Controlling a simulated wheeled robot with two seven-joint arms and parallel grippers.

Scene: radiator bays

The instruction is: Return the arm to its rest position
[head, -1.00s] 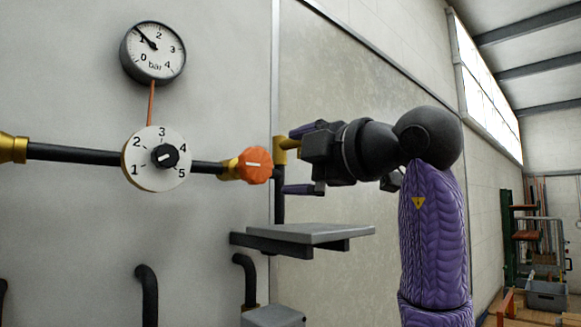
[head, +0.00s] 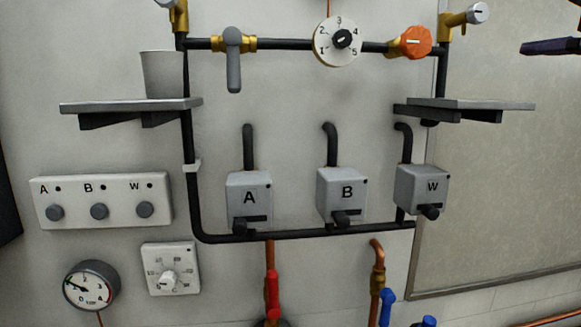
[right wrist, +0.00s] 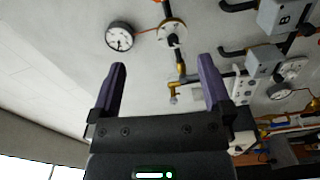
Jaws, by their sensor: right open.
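My right gripper shows in the right wrist view (right wrist: 160,75) with its two purple fingers wide apart and nothing between them. In the head view only a purple finger of it enters at the upper right edge, right of the orange knob (head: 410,42) and apart from it. The orange knob sits on the dark pipe beside the white 1-to-5 dial (head: 328,52). Most of my right arm is out of the head view. My left gripper is not seen.
A right shelf (head: 480,104) juts out below the finger. A left shelf (head: 80,107) carries a grey cup (head: 162,75). Boxes A (head: 249,185), B (head: 342,180) and W (head: 422,178) line the wall. Open wall panel (head: 500,190) lies at the right.

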